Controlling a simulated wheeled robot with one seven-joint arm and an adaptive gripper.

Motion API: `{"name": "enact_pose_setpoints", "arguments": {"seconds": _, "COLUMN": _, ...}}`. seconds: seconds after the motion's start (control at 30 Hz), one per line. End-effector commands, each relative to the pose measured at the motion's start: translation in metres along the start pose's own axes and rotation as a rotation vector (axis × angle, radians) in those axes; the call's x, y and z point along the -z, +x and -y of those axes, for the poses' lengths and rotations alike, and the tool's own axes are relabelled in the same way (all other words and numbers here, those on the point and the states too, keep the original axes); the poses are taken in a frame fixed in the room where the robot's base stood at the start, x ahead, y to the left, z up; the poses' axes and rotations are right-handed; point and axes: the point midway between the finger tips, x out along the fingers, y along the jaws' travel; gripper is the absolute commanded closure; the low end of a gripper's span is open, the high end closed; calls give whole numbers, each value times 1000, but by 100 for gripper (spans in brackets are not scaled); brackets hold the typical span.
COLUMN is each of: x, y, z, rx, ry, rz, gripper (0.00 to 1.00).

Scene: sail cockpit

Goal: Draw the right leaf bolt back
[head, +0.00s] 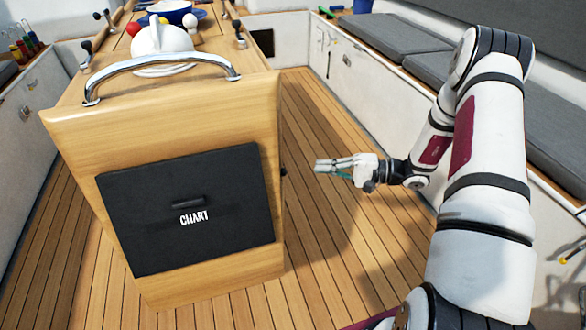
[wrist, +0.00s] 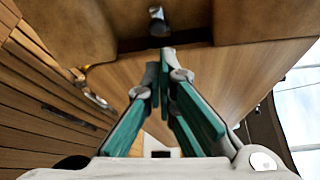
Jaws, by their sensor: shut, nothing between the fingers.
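My gripper (head: 318,165) is to the right of the wooden cockpit table (head: 72,125), above the deck, its fingers pointing left at the table's right side. In the wrist view my gripper (wrist: 160,68) has its teal-padded fingers together with nothing between them. A small metal fitting (wrist: 158,18), perhaps the right leaf bolt, sits on the wood just beyond the fingertips; a gap seems to show between them. A small dark knob (head: 283,172) shows on the table's right edge in the head view; I cannot tell whether it is the same part.
The table front has a black CHART panel (head: 185,245) and a chrome grab rail (head: 160,62). A grey-cushioned bench (head: 385,35) lies along the right. The teak deck (head: 320,250) around my gripper is clear.

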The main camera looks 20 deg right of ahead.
Motion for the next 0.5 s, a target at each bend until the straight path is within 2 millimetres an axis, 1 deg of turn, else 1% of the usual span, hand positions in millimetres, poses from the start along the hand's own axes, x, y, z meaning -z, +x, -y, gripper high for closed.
{"name": "enact_pose_setpoints", "arguments": {"seconds": 0.03, "x": 4, "y": -2, "z": -6, "rx": 11, "ry": 3, "rz": -15, "gripper": 100}}
{"name": "enact_pose_setpoints", "arguments": {"seconds": 0.13, "x": 8, "y": -4, "z": -12, "rx": 22, "ry": 2, "rz": -32, "gripper": 100}}
{"name": "enact_pose_setpoints", "arguments": {"seconds": 0.5, "x": 8, "y": -4, "z": -13, "rx": 25, "ry": 2, "rz": -37, "gripper": 100}}
